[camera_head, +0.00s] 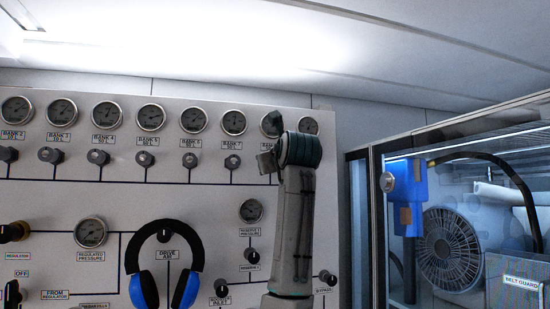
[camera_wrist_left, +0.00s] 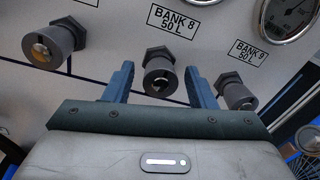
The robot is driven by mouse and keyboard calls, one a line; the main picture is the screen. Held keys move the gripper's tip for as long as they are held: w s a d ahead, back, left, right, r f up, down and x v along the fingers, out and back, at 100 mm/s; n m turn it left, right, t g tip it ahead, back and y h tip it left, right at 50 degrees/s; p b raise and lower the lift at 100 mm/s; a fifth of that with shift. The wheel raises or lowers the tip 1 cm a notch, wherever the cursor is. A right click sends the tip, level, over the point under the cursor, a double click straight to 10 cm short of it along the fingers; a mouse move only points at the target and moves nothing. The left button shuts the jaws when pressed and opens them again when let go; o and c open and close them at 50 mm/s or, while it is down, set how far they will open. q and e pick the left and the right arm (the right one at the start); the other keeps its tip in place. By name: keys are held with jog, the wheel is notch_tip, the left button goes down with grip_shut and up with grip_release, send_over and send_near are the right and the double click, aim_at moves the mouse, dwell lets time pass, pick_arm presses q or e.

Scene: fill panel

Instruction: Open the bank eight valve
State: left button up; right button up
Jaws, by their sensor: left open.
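The bank eight valve (camera_wrist_left: 160,77) is a dark grey knob under the "BANK 8 50 L" label (camera_wrist_left: 174,22) in the left wrist view. My left gripper (camera_wrist_left: 160,84) is open, with one blue-grey finger on each side of this knob in the picture. Gaps show between knob and fingers, and I cannot tell whether the fingertips reach past it. In the head view my left gripper (camera_head: 267,161) is at the panel, right of the bank 7 valve (camera_head: 232,162). It hides the bank eight valve and part of its gauge (camera_head: 270,124). My right gripper is not in view.
Neighbouring knobs stand close to the left (camera_wrist_left: 52,46) and right (camera_wrist_left: 232,92) in the left wrist view. A row of gauges (camera_head: 151,117) runs above. Blue and black ear defenders (camera_head: 187,290) hang lower on the panel. A glazed cabinet (camera_head: 375,230) stands to the right.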

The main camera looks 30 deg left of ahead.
pick_arm(q)
jog(key=shift+w, duration=0.1)
jog(key=shift+c, duration=0.2)
jog(key=c, duration=0.9)
